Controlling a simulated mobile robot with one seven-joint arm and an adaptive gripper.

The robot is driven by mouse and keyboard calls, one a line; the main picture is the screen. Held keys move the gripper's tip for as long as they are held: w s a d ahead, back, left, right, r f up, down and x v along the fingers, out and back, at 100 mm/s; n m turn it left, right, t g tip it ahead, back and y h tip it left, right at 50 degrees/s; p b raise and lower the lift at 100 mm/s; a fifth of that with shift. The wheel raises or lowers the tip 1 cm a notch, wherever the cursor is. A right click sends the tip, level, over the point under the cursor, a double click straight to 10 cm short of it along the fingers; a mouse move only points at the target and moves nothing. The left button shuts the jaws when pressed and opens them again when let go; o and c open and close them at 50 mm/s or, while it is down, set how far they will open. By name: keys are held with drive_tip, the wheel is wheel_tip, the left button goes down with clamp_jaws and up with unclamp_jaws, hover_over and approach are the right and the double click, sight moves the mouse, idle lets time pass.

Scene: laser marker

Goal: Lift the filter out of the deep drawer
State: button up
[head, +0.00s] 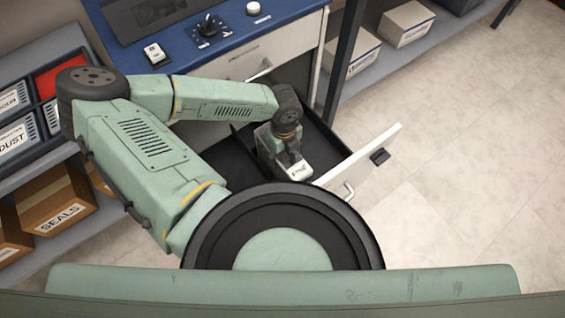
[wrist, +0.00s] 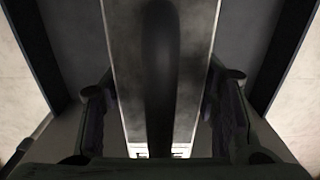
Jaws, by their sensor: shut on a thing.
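The deep drawer (head: 364,153) is pulled out below the blue-topped cabinet, with a pale front and a dark inside. The filter (head: 266,144), a grey block with a pale labelled face, is in or just above the drawer, under my gripper (head: 288,152). In the wrist view the filter (wrist: 127,60) is a grey slab with a dark bar along its middle. My gripper's fingers (wrist: 160,105) are on both sides of the slab, shut on it. The fingertip contacts are dark and partly hidden. I cannot tell whether the filter touches the drawer floor.
The blue control top (head: 225,40) has a dial, a switch and a white button. A shelf with pale boxes (head: 405,22) is at the right behind a dark post. Labelled bins and brown boxes (head: 55,200) are at the left. Floor at the right is clear.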

clamp_jaws()
